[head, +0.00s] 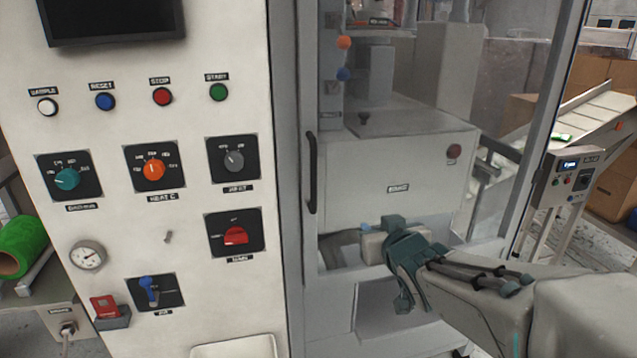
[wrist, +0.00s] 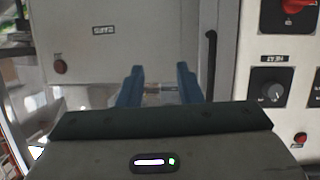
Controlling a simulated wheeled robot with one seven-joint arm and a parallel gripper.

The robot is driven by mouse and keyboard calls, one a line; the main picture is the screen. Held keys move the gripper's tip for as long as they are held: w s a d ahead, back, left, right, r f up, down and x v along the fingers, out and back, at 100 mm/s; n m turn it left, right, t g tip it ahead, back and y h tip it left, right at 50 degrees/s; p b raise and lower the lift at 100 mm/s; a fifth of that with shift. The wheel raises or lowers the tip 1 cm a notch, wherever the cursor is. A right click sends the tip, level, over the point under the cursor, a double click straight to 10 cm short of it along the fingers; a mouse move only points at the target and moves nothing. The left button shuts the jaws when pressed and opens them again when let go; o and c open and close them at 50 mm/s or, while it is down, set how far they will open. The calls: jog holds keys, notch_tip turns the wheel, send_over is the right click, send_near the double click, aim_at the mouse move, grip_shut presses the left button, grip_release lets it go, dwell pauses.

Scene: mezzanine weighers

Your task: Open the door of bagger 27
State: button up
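The bagger's door is a clear pane in a grey frame (head: 306,262); it looks shut. Its handle (head: 311,172) is a black upright bar near the door's left edge. In the wrist view the handle (wrist: 210,65) stands just right of the fingers, outside the gap between them. My gripper (head: 385,240) is in front of the lower part of the door, right of and below the handle, apart from it. In the wrist view my gripper (wrist: 160,84) shows two blue fingers parted with nothing held. The bagger's number is too small to read.
A white control panel (head: 200,290) with knobs and buttons stands left of the door. A small control box (head: 566,180) on a post and an inclined conveyor (head: 590,112) are at the right. A green roll (head: 20,247) lies at the far left.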

aim_at(315, 181)
jog(key=w+a+r+n+t+y+b, duration=0.1)
jog(key=w+a+r+n+t+y, duration=0.2)
jog(key=a+y, duration=0.35)
jog(key=shift+g+h, duration=0.35)
jog(key=shift+g, duration=0.15)
jog(key=x, duration=0.8)
jog(key=p+x, duration=0.1)
jog(key=x, duration=0.3)
jog(key=shift+a+r, duration=0.25)
jog(key=shift+a, duration=0.2)
grip_shut()
